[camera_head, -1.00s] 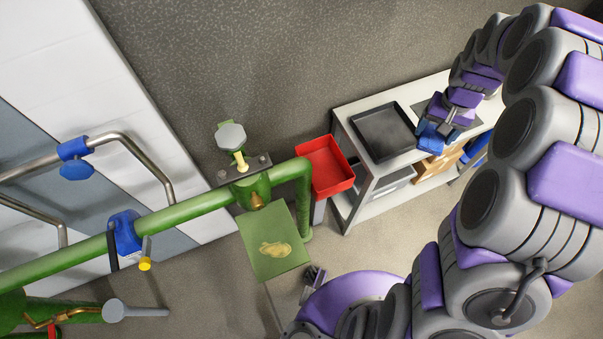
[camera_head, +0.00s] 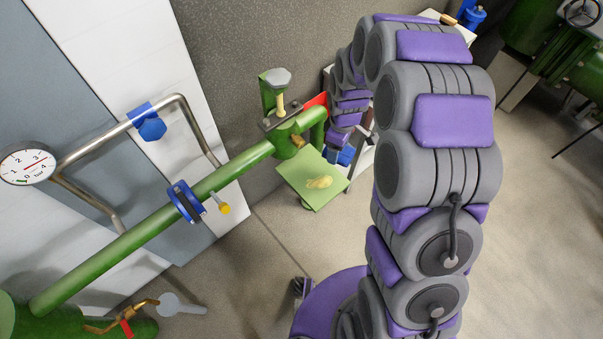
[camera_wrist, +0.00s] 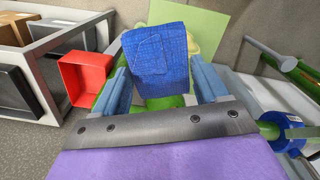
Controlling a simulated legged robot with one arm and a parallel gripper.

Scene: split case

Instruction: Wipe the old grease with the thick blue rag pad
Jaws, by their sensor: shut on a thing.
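The thick blue rag pad (camera_wrist: 157,62) is between the two fingers of my gripper (camera_wrist: 163,84) in the wrist view, and the gripper is shut on it. In the head view the pad (camera_head: 341,156) shows as a small blue patch at the end of my arm, just right of the green plate (camera_head: 300,177). The yellowish old grease (camera_head: 319,182) lies as a smear on that plate. In the wrist view the plate (camera_wrist: 207,18) is beyond the pad, which hides most of the grease (camera_wrist: 211,40). The pad appears apart from the plate.
A green pipe (camera_head: 150,220) with a valve runs beside the plate. A red bin (camera_wrist: 85,80) and a grey-framed bench with a dark tray (camera_wrist: 12,92) stand left in the wrist view. A pressure gauge (camera_head: 28,165) is at far left. Floor at right is open.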

